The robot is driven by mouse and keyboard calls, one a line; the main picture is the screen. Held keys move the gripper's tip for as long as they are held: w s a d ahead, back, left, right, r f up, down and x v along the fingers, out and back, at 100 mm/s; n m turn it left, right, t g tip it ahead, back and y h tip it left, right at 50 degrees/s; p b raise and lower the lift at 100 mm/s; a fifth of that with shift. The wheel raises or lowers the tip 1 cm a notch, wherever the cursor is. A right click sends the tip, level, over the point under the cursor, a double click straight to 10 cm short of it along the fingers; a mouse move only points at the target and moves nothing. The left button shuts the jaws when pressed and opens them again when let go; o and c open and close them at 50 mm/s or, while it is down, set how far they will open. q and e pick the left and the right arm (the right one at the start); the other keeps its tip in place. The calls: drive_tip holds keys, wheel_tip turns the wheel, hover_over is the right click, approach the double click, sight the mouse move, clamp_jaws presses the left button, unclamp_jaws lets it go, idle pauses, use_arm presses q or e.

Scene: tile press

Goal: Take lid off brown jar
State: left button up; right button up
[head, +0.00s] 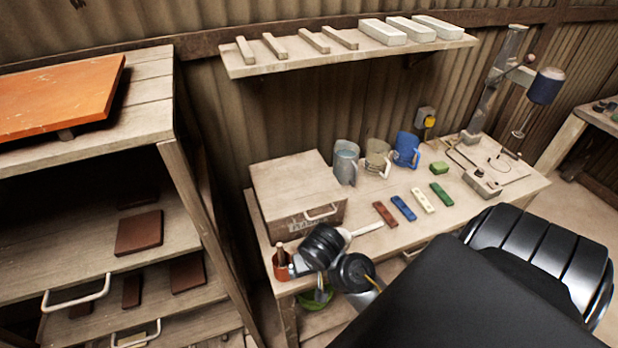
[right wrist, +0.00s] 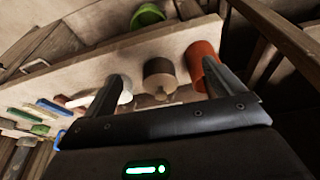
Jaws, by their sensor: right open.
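The brown jar (right wrist: 157,66) shows in the right wrist view, with a lighter beige lid (right wrist: 160,84) and a small knob on it. It stands on the bench near the front edge. My right gripper (right wrist: 161,73) is open, with one finger on either side of the jar in the picture. I cannot tell whether either finger touches it. The lid appears to sit on the jar. In the head view, dark round parts of my arm cover this spot, and I cannot make out the jar. My left gripper is not in view.
An orange-red cup (right wrist: 199,66) stands close beside the jar, by one finger. A white object (right wrist: 125,91) is near the other finger. A wooden box (head: 300,190), several jugs (head: 406,150) and coloured bars (head: 403,207) occupy the bench (head: 362,212). A shelf (head: 345,57) hangs above.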

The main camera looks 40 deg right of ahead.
drive_tip(key=w+d+r+m, duration=0.2)
drive_tip(key=w+r+m, duration=0.1)
drive_tip(key=w+r, duration=0.15)
drive_tip(key=shift+m+h, duration=0.4)
drive_tip(key=x, duration=0.1)
drive_tip(key=b+x, duration=0.1)
drive_tip(key=x, duration=0.2)
drive_tip(key=shift+w+d+b, duration=0.3)
drive_tip(key=shift+d+b, duration=0.05)
drive_tip(key=shift+d, duration=0.05)
drive_tip(key=shift+d+f, duration=0.1)
drive_tip(key=shift+f, duration=0.2)
drive_tip(key=p+x, duration=0.1)
drive_tip(key=x, duration=0.4)
drive_tip(key=shift+w+d+p, duration=0.15)
drive_tip(key=shift+p, duration=0.25)
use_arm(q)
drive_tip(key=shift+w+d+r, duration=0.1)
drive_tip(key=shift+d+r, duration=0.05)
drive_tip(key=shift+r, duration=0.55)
use_arm(e)
drive_tip(key=shift+r, duration=0.1)
drive_tip(key=shift+c, duration=0.4)
drive_tip(key=c, duration=1)
